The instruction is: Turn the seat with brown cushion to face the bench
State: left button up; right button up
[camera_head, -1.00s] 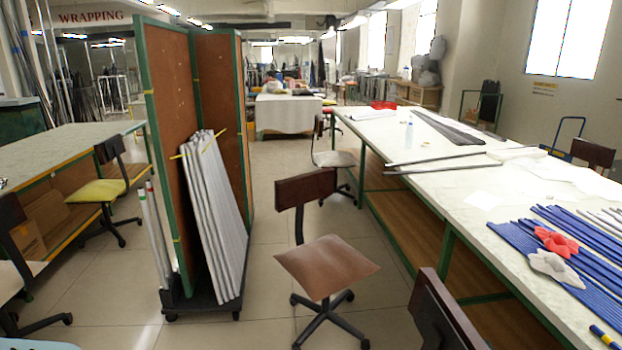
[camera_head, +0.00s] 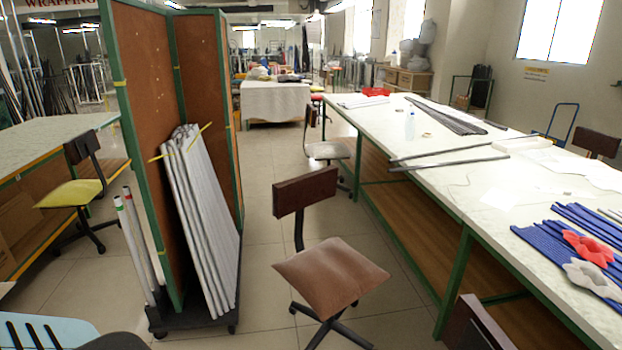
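The seat with the brown cushion (camera_head: 332,274) stands on the floor in the middle of the head view. Its dark backrest (camera_head: 305,192) rises at the cushion's far left side, on a thin dark post. The cushion's right side is towards the long bench (camera_head: 440,176), with a floor gap between them. The star-shaped base is cut off by the bottom edge. The bench has a pale top and green legs and runs along the right. Neither of my grippers is in view.
A wheeled rack (camera_head: 150,180) with brown panels and grey rods (camera_head: 205,220) stands close to the seat's left. Another dark chair back (camera_head: 478,325) is at the lower right. A pale-seated chair (camera_head: 328,150) stands behind. Floor (camera_head: 262,190) is clear between rack and seat.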

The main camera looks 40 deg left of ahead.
aim_at(329, 275)
jog(key=i+j+z, duration=0.1)
jog(key=j, duration=0.45)
jog(key=i+j, duration=0.2)
jog(key=j, duration=0.3)
jog(key=i+j+z, duration=0.15)
jog(key=j, duration=0.4)
jog(key=i+j+z, duration=0.1)
jog(key=j, duration=0.45)
jog(key=i+j+z, duration=0.1)
jog(key=j, duration=0.5)
jog(key=i+j, duration=0.15)
jog(key=j, duration=0.4)
jog(key=z, duration=0.05)
